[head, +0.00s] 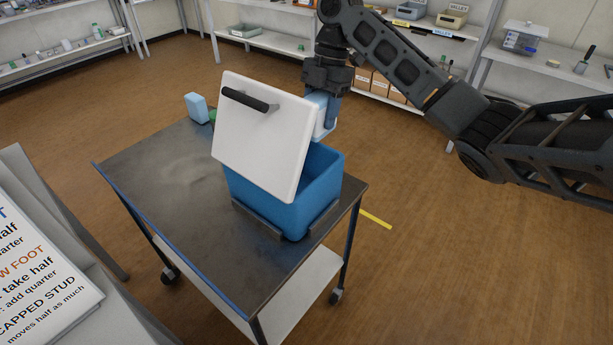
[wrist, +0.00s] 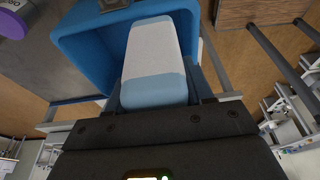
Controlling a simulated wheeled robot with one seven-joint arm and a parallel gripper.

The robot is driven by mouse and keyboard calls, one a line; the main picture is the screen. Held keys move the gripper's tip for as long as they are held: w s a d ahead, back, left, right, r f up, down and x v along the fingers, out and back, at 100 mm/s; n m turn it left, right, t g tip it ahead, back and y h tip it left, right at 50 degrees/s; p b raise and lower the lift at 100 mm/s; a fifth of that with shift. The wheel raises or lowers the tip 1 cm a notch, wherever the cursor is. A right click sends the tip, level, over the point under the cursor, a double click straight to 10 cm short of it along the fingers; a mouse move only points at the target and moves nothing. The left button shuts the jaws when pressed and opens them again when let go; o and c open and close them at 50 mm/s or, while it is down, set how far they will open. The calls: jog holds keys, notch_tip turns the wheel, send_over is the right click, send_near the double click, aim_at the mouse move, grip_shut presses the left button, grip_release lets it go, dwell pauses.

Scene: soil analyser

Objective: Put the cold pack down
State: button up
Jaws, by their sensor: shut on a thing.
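The cold pack, a white block with light blue ends, is held in my gripper in the wrist view (wrist: 153,52). In the head view a part of it (head: 317,101) shows beside the raised lid. My gripper (head: 325,118) is shut on it, above the back of the blue cool box (head: 275,203). The box stands on the cart, and its white lid (head: 262,140) with a dark handle is tilted up, hiding part of the pack and the box opening. In the wrist view the blue box (wrist: 85,45) lies beyond the pack.
The dark-topped cart (head: 150,168) has free room left of the box. A light blue block (head: 196,107) and a green item (head: 212,117) stand at its far edge. A sign (head: 40,275) is at the lower left. Shelves (head: 265,45) line the back.

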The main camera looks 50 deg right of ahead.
aim_at(316, 138)
jog(key=a, duration=0.3)
jog(key=shift+s+a+r+p, duration=0.1)
jog(key=shift+a+r+p, duration=0.05)
jog(key=shift+a+p, duration=0.25)
jog(key=shift+d+f+b+x, duration=0.2)
jog(key=shift+d+x, duration=0.5)
jog(key=shift+x, duration=2.25)
jog(key=shift+d+f+b+x, duration=0.15)
jog(key=shift+d+x, duration=0.5)
jog(key=shift+x, duration=2.35)
jog(key=shift+d+f+b+x, duration=0.2)
jog(key=shift+d+x, duration=0.5)
jog(key=shift+x, duration=2.25)
jog(key=shift+f, duration=0.1)
jog(key=o, duration=1.1)
jog(key=shift+o, duration=0.2)
jog(key=b+v, duration=0.1)
jog(key=v, duration=1.1)
